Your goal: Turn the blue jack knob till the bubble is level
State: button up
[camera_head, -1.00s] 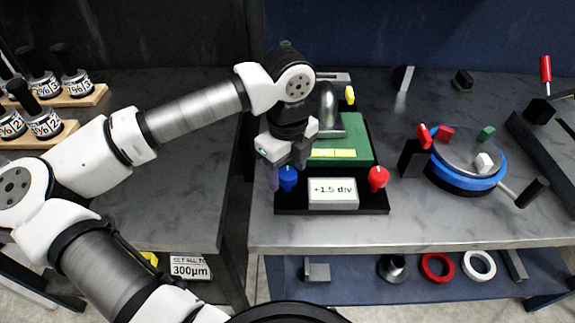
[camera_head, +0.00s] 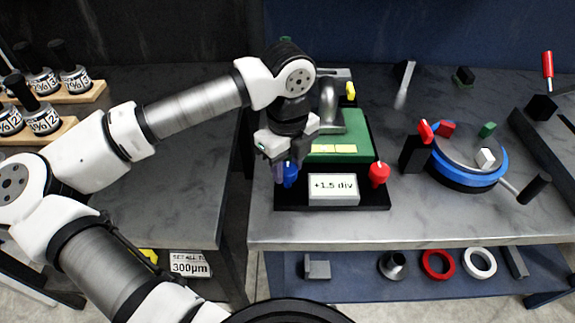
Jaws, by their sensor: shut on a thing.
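The blue jack knob (camera_head: 291,174) stands at the front left of the tilting positioner's black base (camera_head: 380,204). My gripper (camera_head: 284,168) is over the knob from above, its fingers shut on it; the knob's upper part is partly hidden. A white display (camera_head: 333,188) on the base reads +1.5 div. The green plate (camera_head: 355,141) carries a yellow-green bubble vial (camera_head: 333,149); the bubble is too small to place. A red knob (camera_head: 379,173) stands at the front right, and a yellow knob (camera_head: 350,90) at the back.
A blue-rimmed round turntable (camera_head: 468,172) with small coloured blocks is to the right. Bottles in wooden racks (camera_head: 55,135) are on the left bench. A lower shelf holds a red ring (camera_head: 438,264) and a white ring (camera_head: 480,263). The bench front edge is clear.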

aim_at(288, 168)
jog(key=m+b, duration=0.1)
jog(key=b, duration=0.2)
jog(key=shift+f+m, duration=0.3)
jog(key=shift+m, duration=0.1)
jog(key=m+b, duration=0.2)
jog(key=b, duration=0.1)
jog(key=shift+m, duration=0.4)
jog(key=m+b, duration=0.2)
jog(key=m, duration=0.1)
jog(key=shift+r+b, duration=0.2)
jog(key=shift+b, duration=0.15)
jog(key=shift+r+m+b, duration=0.1)
jog(key=shift+m+b, duration=0.65)
jog(key=shift+m, duration=0.95)
jog(key=o, duration=1)
jog(key=shift+r, duration=0.15)
notch_tip(288, 168, up, 14)
jog(key=shift+f, duration=0.2)
